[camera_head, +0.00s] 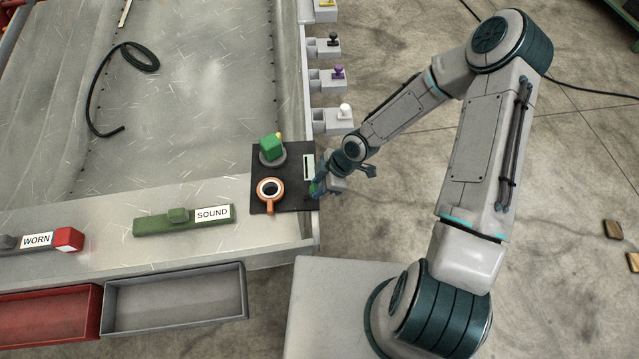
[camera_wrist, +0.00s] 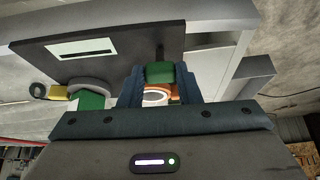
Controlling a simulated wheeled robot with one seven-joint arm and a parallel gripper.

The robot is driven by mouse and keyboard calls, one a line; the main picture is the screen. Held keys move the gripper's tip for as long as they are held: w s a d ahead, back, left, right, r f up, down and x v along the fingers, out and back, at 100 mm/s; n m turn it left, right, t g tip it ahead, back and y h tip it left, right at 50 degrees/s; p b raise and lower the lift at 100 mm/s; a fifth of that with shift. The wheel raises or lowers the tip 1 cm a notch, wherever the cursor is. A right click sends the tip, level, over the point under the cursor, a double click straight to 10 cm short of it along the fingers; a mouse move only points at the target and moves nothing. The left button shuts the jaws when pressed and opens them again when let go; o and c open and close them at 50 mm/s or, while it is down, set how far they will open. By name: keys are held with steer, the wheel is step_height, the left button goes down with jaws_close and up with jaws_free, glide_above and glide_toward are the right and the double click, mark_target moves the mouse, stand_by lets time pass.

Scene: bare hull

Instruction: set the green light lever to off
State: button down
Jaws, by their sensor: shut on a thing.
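My gripper (camera_head: 317,188) is at the right edge of the dark panel, low on the hull's side. Its jaws are shut on a small green lever knob (camera_head: 314,187), mostly hidden by the fingers in the head view. In the wrist view the green knob (camera_wrist: 160,72) sits between the two fingers (camera_wrist: 160,84). The lever's shaft and its exact position are hard to tell. The dark panel (camera_head: 293,158) has a pale slotted label (camera_head: 309,167) just above the gripper; it also shows in the wrist view (camera_wrist: 81,48).
A green block (camera_head: 271,147) on a grey disc and an orange mug (camera_head: 270,188) stand on the panel. White (camera_head: 344,111), purple (camera_head: 338,72) and black (camera_head: 333,39) levers line the edge above. A green SOUND holder (camera_head: 160,222) lies left. Open floor is to the right.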

steer(key=c, duration=1)
jaws_free()
steer(key=shift+c, duration=0.2)
steer(key=p+v, duration=0.1)
steer(key=v, duration=1.2)
steer(key=shift+d+r, duration=0.2)
steer(key=shift+r, duration=0.15)
steer(key=shift+w, duration=0.1)
steer(key=shift+d, duration=0.1)
